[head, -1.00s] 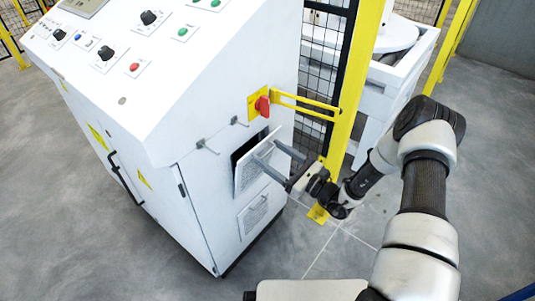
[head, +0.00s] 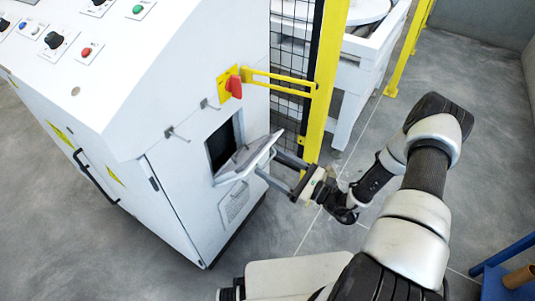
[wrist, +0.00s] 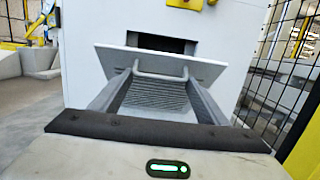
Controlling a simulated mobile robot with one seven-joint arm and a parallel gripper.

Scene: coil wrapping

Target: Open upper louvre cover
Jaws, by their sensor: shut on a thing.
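The upper louvre cover (head: 245,158) is a light grey panel on the side of the white cabinet. It is swung outward and down, tilted away from a dark opening (head: 222,143). My gripper (head: 275,160) is shut on the cover's handle at its outer edge. In the wrist view the cover (wrist: 112,62) shows slats and a bar handle (wrist: 160,76) between my two fingers (wrist: 160,85). The dark opening (wrist: 160,43) shows behind the cover's top edge.
A lower louvre panel (head: 235,201) stays flat on the cabinet. Above the opening are small hooks (head: 176,134) and a red switch (head: 234,87). Open floor lies below.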

